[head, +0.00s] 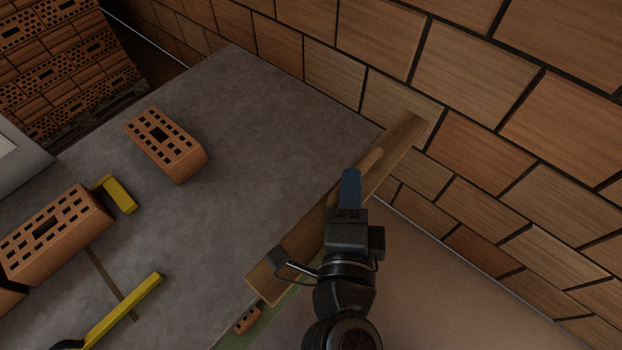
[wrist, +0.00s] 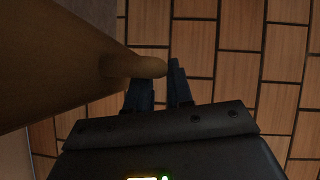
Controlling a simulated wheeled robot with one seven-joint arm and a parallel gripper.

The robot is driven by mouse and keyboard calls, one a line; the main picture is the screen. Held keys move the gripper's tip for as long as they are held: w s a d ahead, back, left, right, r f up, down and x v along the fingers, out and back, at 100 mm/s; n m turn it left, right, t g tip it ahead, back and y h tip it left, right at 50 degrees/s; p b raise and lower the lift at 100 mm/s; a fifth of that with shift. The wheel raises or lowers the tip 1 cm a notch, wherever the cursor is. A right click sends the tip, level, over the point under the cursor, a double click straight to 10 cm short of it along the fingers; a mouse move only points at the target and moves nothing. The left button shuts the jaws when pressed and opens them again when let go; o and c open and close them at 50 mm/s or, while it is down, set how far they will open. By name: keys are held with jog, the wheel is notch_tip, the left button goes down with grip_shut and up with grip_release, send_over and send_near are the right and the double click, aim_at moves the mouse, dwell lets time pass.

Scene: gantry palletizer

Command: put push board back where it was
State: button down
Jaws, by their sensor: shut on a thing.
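The push board (head: 401,142) is a long light-brown wooden plank with a rounded handle (head: 371,160) on it. It lies diagonally in the head view, along the right edge of the grey table. My gripper (head: 350,188) is shut on the push board at its handle; its blue fingers cover part of the board. In the wrist view the board (wrist: 50,65) fills the left side, and the handle reaches between the blue fingers (wrist: 160,85). I cannot tell whether the board touches the table.
On the grey table (head: 250,120) a perforated brick (head: 166,144) lies alone, and another brick (head: 52,234) sits at left near yellow clamp parts (head: 125,308). A small brick piece (head: 247,319) shows under the board's near end. A brick-patterned wall (head: 470,60) stands behind. The table's middle is clear.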

aim_at(304, 242)
jog(key=shift+w+a+f+b, duration=0.35)
jog(key=shift+w+a+f, duration=0.9)
jog(key=shift+f, duration=0.45)
jog(key=shift+w+a+f+b, duration=0.4)
jog(key=shift+w+a+f, duration=0.8)
jog(key=shift+f, duration=0.5)
jog(key=shift+w+a+f+b, duration=0.35)
jog(key=shift+w+a+f, duration=0.9)
jog(key=shift+f, duration=0.45)
jog(key=c, duration=1)
grip_release()
jog(key=shift+d, duration=0.15)
jog(key=s, duration=0.8)
jog(key=s+a+r, duration=0.1)
jog(key=s, duration=0.2)
jog(key=shift+s, duration=0.4)
